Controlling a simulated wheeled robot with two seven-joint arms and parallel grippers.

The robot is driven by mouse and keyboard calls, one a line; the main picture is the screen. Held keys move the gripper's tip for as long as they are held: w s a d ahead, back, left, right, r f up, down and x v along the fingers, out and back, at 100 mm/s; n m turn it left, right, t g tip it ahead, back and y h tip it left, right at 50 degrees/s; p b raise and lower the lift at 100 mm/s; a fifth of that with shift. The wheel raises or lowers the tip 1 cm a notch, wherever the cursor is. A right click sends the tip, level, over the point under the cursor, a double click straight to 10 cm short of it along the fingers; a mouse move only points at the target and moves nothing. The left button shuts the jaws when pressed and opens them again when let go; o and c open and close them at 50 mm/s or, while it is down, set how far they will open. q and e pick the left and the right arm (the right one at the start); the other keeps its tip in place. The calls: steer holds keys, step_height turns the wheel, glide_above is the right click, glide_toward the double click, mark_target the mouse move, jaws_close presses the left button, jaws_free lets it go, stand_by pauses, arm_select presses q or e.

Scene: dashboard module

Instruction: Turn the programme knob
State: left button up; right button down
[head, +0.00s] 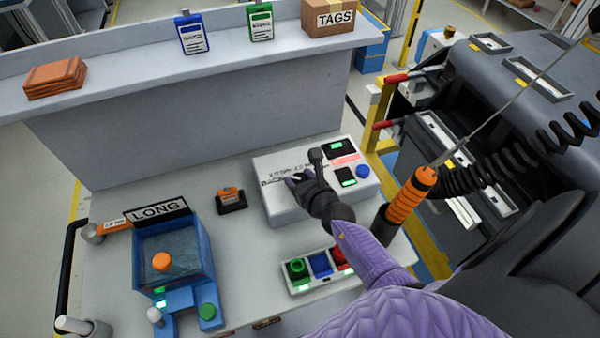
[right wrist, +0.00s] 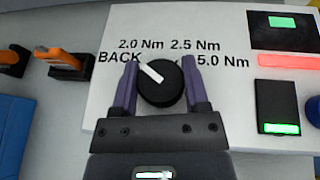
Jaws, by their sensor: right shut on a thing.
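The programme knob (right wrist: 160,84) is round and black with a white pointer line, on the white control box (head: 275,202). In the right wrist view its pointer is tilted to the upper left, towards the area between the labels BACK and 2.0 Nm. The labels 2.5 Nm and 5.0 Nm stand further right. My right gripper (right wrist: 161,88) is shut on the knob, one purple-grey finger on each side. In the head view my right gripper (head: 304,172) is over the box and hides the knob and part of the lettering. My left gripper is not in view.
The box also bears a red strip (head: 345,160), dark displays with green lights and a blue button (head: 362,171). A tray of coloured buttons (head: 321,283) is in front. A blue bin marked LONG (head: 205,255) stands left, and an orange-handled tool (head: 412,195) hangs right.

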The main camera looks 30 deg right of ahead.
steer(key=shift+a+r+m+h+p, duration=0.1)
steer(key=shift+r+m+h+p, duration=0.15)
steer(key=shift+m+h+p, duration=0.6)
steer(key=shift+f+m+g+h+p, duration=0.15)
steer(key=shift+m+g+h+p, duration=0.25)
steer(key=shift+m+h, duration=0.45)
steer(key=shift+f+m+g+h, duration=0.15)
steer(key=shift+m+g+h, duration=0.35)
steer(key=shift+m+h, duration=0.4)
steer(key=shift+m+g+h, duration=0.4)
steer(key=shift+m+h, duration=0.2)
steer(key=shift+h, duration=0.2)
steer(key=shift+c, duration=0.5)
jaws_free()
